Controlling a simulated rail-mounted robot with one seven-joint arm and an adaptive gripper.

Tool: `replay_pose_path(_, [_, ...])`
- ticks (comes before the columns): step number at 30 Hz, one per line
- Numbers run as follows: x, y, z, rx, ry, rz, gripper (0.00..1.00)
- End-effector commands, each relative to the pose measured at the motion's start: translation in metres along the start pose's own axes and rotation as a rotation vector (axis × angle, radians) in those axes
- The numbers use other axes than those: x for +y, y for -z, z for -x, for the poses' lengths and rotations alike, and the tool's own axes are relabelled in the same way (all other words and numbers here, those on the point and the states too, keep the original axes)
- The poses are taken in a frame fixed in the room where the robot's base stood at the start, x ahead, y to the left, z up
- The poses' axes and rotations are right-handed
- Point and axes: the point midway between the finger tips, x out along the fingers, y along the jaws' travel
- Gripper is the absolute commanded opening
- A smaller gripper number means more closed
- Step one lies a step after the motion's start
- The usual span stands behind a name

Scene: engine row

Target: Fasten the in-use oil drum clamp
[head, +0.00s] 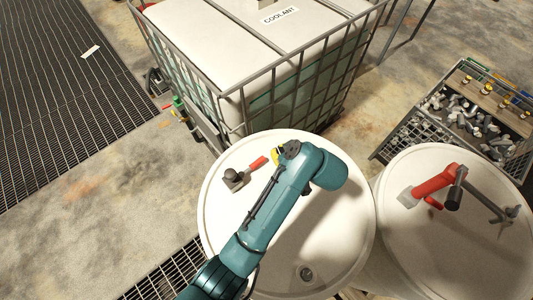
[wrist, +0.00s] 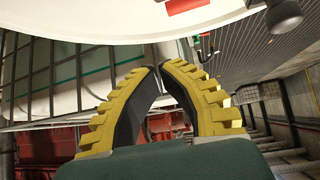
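Two pale drums stand side by side in the head view, a left drum (head: 330,235) and a right drum (head: 450,250). On the left drum's lid sits a small grey fitting (head: 234,180) with a red handle (head: 257,163), which looks like a clamp. My arm reaches over this lid, and my yellow gripper (head: 277,155) is mostly hidden, just right of the red handle. In the wrist view my gripper (wrist: 157,68) has its fingertips together, with nothing visible between them. The red handle (wrist: 184,5) and a dark knob (wrist: 284,16) show beyond it, apart from the fingers.
A red tool or pump (head: 435,185) with dark and grey parts is on the right drum. A caged coolant tank (head: 215,40) stands close behind the left drum. A wire crate of metal parts (head: 470,110) is at the right. Open floor (head: 80,200) lies left.

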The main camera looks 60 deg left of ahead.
Motion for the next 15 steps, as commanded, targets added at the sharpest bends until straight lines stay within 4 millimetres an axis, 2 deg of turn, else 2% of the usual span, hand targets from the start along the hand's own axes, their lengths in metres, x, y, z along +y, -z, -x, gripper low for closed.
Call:
replay_pose_path(1, [-0.017, 0.004, -0.027, -0.004, 0.052, 0.021, 0.0])
replay_pose_path(4, [-0.037, 0.018, -0.047, -0.005, 0.091, 0.065, 0.0])
replay_pose_path(7, [-0.043, 0.023, -0.052, -0.006, 0.105, 0.077, 0.0])
replay_pose_path(15, [-0.043, 0.024, -0.052, -0.006, 0.103, 0.076, 0.0])
